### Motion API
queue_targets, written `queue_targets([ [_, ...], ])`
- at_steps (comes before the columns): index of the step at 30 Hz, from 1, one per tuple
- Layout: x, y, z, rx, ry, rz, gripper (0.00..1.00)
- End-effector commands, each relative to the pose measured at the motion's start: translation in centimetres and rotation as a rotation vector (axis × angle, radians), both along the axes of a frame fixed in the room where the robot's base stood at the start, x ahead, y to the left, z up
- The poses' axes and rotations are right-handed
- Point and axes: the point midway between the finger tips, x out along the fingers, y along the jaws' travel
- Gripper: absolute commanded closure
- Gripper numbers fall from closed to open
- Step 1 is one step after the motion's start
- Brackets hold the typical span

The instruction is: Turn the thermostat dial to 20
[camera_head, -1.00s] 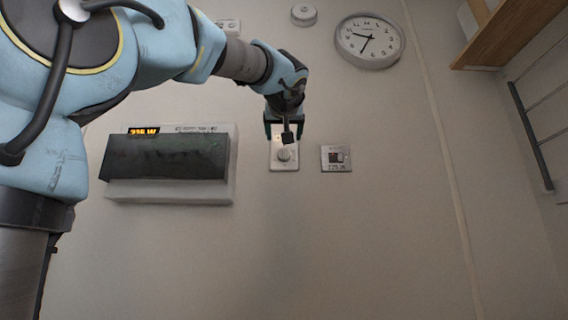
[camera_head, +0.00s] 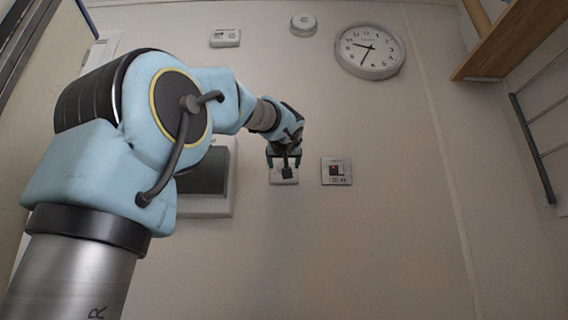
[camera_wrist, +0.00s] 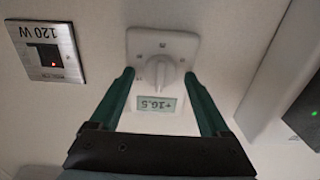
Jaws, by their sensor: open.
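The thermostat is a white wall plate (camera_wrist: 182,43) with a round dial (camera_wrist: 160,71) that has a raised grip bar. A small greenish display (camera_wrist: 158,103) beside the dial appears upside down in the wrist view; it seems to read about 16.5. My gripper (camera_wrist: 159,74) is open, with one green finger on each side of the dial. Gaps seem to show between fingers and dial; contact is unclear. In the head view my gripper (camera_head: 284,156) covers the dial, and only the lower plate (camera_head: 291,181) shows.
A switch plate (camera_head: 336,171) marked 120 W, with a small red light, is right of the thermostat. A heater-like box (camera_head: 205,207) on the left is partly hidden by my arm. A clock (camera_head: 369,51) hangs above right. The wall below is clear.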

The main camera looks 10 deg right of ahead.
Motion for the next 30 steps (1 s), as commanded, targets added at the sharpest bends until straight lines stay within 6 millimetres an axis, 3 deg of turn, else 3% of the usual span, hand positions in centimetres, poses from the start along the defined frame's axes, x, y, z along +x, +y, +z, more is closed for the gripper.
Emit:
queue_targets([
  [2,-0.01,-0.01,-0.01,0.000,0.000,0.000,0.23],
  [22,-0.03,-0.01,-0.02,0.000,0.001,0.000,0.98],
  [30,-0.03,-0.01,-0.03,0.016,-0.002,0.000,1.00],
])
